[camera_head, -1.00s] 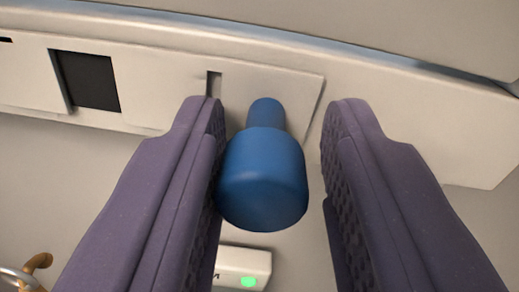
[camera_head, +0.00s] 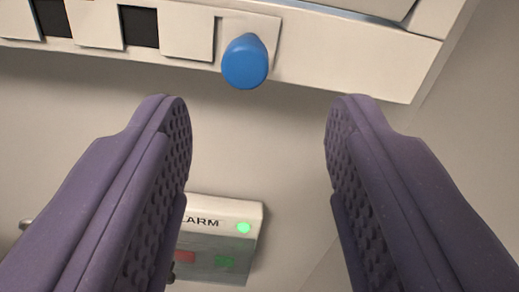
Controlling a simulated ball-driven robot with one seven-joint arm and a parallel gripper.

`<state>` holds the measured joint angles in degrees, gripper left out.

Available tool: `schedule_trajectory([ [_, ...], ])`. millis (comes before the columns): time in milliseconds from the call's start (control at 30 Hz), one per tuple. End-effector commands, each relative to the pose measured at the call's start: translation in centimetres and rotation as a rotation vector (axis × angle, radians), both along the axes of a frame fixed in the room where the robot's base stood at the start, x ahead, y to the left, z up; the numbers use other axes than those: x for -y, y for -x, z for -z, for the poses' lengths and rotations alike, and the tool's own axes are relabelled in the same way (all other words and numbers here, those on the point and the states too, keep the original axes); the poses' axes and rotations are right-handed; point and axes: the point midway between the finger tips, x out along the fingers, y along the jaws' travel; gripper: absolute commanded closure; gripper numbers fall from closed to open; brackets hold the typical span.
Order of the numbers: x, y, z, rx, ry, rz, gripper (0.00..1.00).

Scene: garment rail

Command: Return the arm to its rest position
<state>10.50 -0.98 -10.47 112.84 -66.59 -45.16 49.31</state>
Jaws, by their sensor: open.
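My gripper (camera_head: 259,112) shows in the camera_head view as two purple fingers with textured inner pads. The fingers are wide apart and nothing is between them. A blue knob (camera_head: 246,62) sticks out from a pale panel on the wall, above and beyond the fingertips. The knob is apart from both fingers. The rest of my arm is not in view.
The pale panel (camera_head: 330,60) runs along the top, with dark square openings (camera_head: 139,27) at left. Below, between the fingers, is a box marked "ARM" (camera_head: 215,245), partly hidden, with a lit green light. The wall between is bare.

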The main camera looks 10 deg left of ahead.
Motion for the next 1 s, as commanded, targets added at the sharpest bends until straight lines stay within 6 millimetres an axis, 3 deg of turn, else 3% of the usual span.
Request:
schedule_trajectory([
  [367, 0.0, -0.1, 0.1, 0.004, 0.001, 0.007, 0.49],
  [567, 1.2, -0.5, 1.9, 0.074, 0.020, 0.143, 0.49],
  [800, 2.8, 1.3, 5.7, 0.107, -0.008, 0.414, 0.49],
  [1000, 1.5, 4.7, 11.2, 0.004, -0.071, 0.509, 0.49],
])
